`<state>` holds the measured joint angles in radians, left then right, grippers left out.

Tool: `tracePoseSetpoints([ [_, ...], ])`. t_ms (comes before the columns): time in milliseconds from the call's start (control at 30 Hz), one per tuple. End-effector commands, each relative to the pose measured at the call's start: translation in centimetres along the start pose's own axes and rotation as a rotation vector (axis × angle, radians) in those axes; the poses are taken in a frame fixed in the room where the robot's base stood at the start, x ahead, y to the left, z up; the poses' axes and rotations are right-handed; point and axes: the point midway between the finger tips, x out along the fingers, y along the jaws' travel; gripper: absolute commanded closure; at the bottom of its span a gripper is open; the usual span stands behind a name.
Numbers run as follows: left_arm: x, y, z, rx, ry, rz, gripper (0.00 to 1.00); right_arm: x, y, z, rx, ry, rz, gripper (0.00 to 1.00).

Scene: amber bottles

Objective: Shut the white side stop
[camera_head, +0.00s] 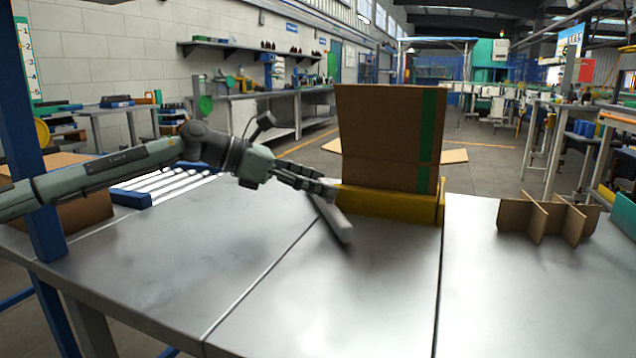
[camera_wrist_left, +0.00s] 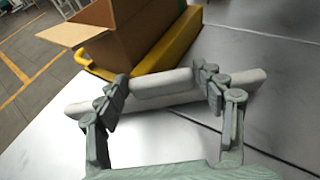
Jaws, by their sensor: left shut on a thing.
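The white side stop (camera_head: 333,222) is a pale bar on the metal table, to the left of the yellow holder (camera_head: 392,206). It lies at an angle to the holder, its near end pointing toward me. My left gripper (camera_head: 316,188) is at the bar's far part, next to the holder's left end. In the left wrist view the fingers (camera_wrist_left: 165,86) are closed on the white side stop (camera_wrist_left: 180,98), one at each side of its raised upper part. A brown carton (camera_head: 385,140) with a green stripe stands upright in the yellow holder, its flaps open. My right gripper is out of view.
A cardboard divider (camera_head: 545,219) stands on the table at the right. A roller conveyor (camera_head: 165,186) and another cardboard box (camera_head: 78,212) are at the left, near a blue post (camera_head: 30,140). The table's front and middle are clear.

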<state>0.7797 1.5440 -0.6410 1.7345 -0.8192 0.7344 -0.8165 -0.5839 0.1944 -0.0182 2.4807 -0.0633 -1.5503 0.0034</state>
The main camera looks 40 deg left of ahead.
Motion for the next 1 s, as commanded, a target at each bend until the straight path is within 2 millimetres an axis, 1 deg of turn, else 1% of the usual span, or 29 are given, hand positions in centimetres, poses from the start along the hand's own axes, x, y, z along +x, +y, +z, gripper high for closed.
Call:
tracePoseSetpoints([
  [167,0.0,0.1,0.0,0.018,-0.002,-0.048,0.83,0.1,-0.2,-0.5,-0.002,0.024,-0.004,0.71],
  [300,-0.1,0.3,0.1,0.047,-0.005,-0.122,0.83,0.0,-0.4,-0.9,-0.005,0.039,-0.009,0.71],
  [367,-0.1,0.4,0.2,0.063,-0.006,-0.160,0.83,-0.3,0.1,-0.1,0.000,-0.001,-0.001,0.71],
  [400,-0.2,0.4,0.2,0.074,-0.006,-0.187,0.83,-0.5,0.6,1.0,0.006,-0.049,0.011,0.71],
  [567,-0.3,0.6,0.4,0.117,-0.006,-0.291,0.83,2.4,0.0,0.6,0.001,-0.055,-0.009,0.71],
  [700,-0.4,0.7,0.4,0.151,-0.006,-0.368,0.83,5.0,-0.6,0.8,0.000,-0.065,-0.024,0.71],
  [800,-0.4,0.8,0.3,0.169,-0.006,-0.411,0.83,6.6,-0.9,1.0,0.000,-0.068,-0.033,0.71],
  [1000,-0.4,0.9,0.1,0.193,-0.003,-0.466,0.83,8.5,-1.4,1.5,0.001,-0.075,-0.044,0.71],
])
